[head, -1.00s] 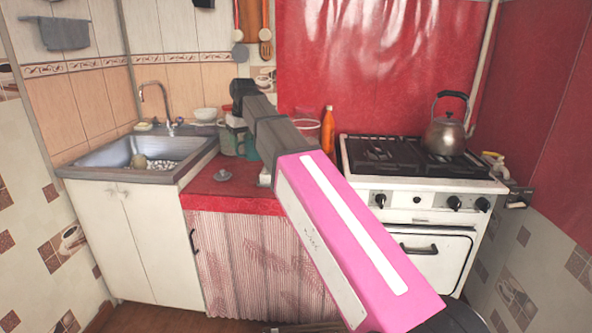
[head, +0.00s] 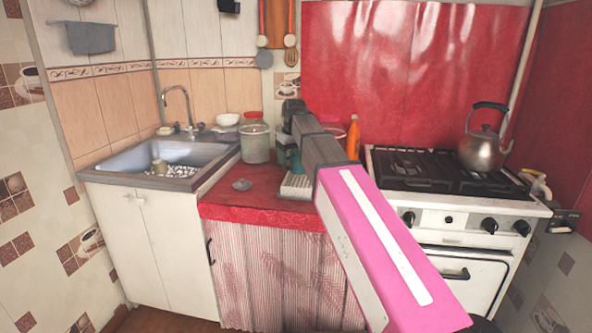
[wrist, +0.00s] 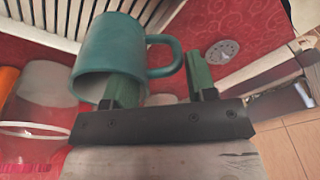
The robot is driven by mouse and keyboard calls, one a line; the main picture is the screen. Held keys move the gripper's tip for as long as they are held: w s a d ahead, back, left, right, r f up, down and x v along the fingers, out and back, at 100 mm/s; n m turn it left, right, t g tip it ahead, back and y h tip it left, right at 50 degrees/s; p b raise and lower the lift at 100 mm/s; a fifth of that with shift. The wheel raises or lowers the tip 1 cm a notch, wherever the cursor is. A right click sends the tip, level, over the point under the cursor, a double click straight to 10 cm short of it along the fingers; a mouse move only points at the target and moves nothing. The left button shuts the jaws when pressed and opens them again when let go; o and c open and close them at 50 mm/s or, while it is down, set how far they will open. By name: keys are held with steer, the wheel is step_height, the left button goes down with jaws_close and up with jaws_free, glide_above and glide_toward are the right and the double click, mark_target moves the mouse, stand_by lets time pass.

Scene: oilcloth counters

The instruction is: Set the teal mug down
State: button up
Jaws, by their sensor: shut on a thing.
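The teal mug (wrist: 105,50) fills the upper left of the wrist view, its handle toward my gripper (wrist: 160,88). The green fingers lie on either side of the handle, and my gripper is shut on the mug. In the head view a small teal part of the mug (head: 292,160) shows beside my arm, over the back of the red counter (head: 262,178); my arm hides the rest. Whether the mug's base touches the counter cannot be told.
The stove (head: 440,170) and sink (head: 180,160) flank the counter. The front left is clear.

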mark_target(295, 172)
steer(key=shift+w+d+f, duration=0.3)
steer(key=shift+d+f, duration=0.1)
steer(key=shift+d, duration=0.15)
steer(key=shift+w+d+f, duration=0.25)
steer(key=shift+d+f, duration=0.1)
steer(key=shift+d, duration=0.2)
steer(key=shift+f, duration=2)
steer(key=shift+f, duration=0.1)
steer(key=o, duration=1.3)
steer(key=r, duration=0.4)
steer(key=d+r, duration=0.1)
steer(key=r, duration=0.3)
steer(key=s+r, duration=0.1)
steer(key=r, duration=0.3)
steer(key=shift+s+d, duration=0.1)
steer(key=shift+d, duration=0.05)
